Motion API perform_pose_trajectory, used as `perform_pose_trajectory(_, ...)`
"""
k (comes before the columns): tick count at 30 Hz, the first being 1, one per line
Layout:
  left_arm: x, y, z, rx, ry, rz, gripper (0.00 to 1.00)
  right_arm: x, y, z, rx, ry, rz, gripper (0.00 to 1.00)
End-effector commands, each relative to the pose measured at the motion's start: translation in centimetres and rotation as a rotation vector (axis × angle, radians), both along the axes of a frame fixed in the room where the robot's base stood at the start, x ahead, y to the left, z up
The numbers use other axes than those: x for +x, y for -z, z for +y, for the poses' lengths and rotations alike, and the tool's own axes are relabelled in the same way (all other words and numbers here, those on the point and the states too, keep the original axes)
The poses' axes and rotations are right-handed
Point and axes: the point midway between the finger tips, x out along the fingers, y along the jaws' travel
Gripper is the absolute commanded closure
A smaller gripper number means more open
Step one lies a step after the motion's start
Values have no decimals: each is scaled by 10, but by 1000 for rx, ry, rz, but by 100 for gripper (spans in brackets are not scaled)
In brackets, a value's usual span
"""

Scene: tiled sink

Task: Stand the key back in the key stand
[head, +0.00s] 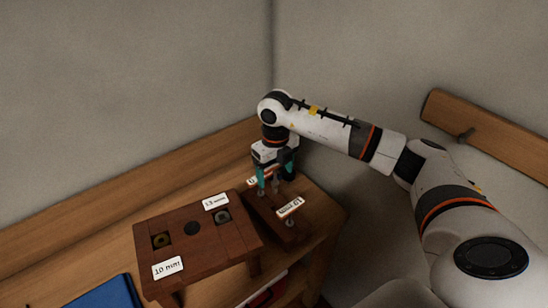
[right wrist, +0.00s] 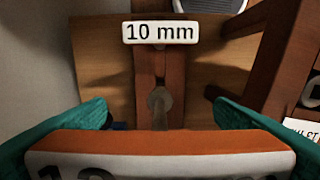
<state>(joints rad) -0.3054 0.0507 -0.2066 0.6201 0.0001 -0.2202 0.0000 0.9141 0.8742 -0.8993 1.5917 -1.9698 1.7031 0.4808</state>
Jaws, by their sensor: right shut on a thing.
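My right gripper (head: 275,181) is shut on a key with a red-brown crosspiece and a white label (right wrist: 160,165) starting with "13". Its teal fingers sit at both ends of the crosspiece in the right wrist view. The held key's metal shaft (right wrist: 159,104) points down over the key stand (head: 270,218), a low red-brown wooden bar. I cannot tell whether its tip is in the stand. Another key, labelled 10 mm (head: 290,207), stands upright at the stand's near end; its label also shows in the right wrist view (right wrist: 160,32). My left gripper is not in view.
A dark wooden block (head: 185,262) on legs, labelled 10 mm and 13 mm, stands left of the key stand, with metal pieces in its recesses. A blue object (head: 103,294) lies front left. Walls rise behind. A wooden rail (head: 505,138) is at right.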

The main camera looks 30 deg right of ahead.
Motion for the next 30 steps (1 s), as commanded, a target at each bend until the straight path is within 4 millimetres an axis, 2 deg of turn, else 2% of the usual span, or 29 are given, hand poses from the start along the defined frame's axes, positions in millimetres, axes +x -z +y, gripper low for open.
perform_pose_trajectory(4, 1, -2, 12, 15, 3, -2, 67, 1, 7, -2, -4, -11, -1, 47)
perform_pose_trajectory(7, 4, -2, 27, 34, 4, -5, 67, 1, 7, -2, -5, -11, -1, 47)
perform_pose_trajectory(11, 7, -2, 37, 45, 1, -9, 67, 1, 7, -3, -5, -10, -1, 47)
perform_pose_trajectory(17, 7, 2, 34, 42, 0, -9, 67, 1, 8, -3, -7, -10, -3, 47)
perform_pose_trajectory(20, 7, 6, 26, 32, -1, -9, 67, 1, 13, -3, -6, -9, -2, 47)
perform_pose_trajectory(24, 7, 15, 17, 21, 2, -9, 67, 1, 24, -2, -6, -9, -1, 47)
perform_pose_trajectory(30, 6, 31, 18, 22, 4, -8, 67, 1, 44, -2, -6, -9, -1, 47)
